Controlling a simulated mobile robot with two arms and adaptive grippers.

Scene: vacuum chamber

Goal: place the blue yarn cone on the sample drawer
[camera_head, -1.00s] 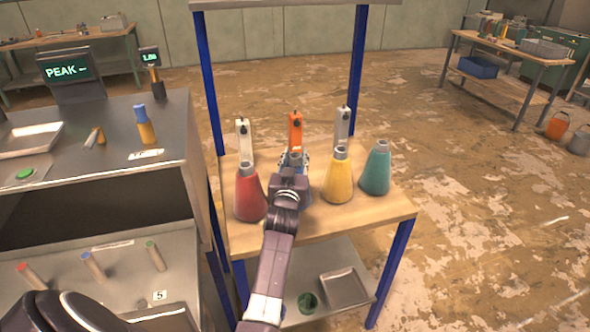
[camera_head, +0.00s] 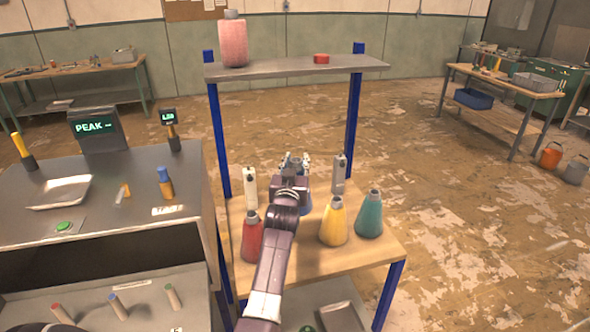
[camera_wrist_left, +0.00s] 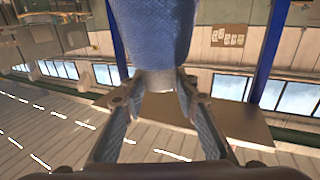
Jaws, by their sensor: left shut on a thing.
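My left gripper (camera_head: 294,163) is shut on the blue yarn cone (camera_head: 306,203), above the wooden shelf (camera_head: 345,258). My arm and gripper hide most of the cone in the head view. In the left wrist view, the cone's blue body (camera_wrist_left: 155,30) fills the top middle, and its pale end is between the fingers. A metal tray-like level (camera_head: 150,300) with several coloured-tipped tubes shows at lower left under the console; I cannot tell whether it is the sample drawer. My right gripper is not in view.
A red cone (camera_head: 252,238), a yellow cone (camera_head: 334,222) and a teal cone (camera_head: 369,215) stand around the held cone. Blue posts (camera_head: 353,125) and an upper shelf (camera_head: 290,69) with a pink bottle-like thing (camera_head: 233,42) frame the space. The console (camera_head: 100,210) stands left.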

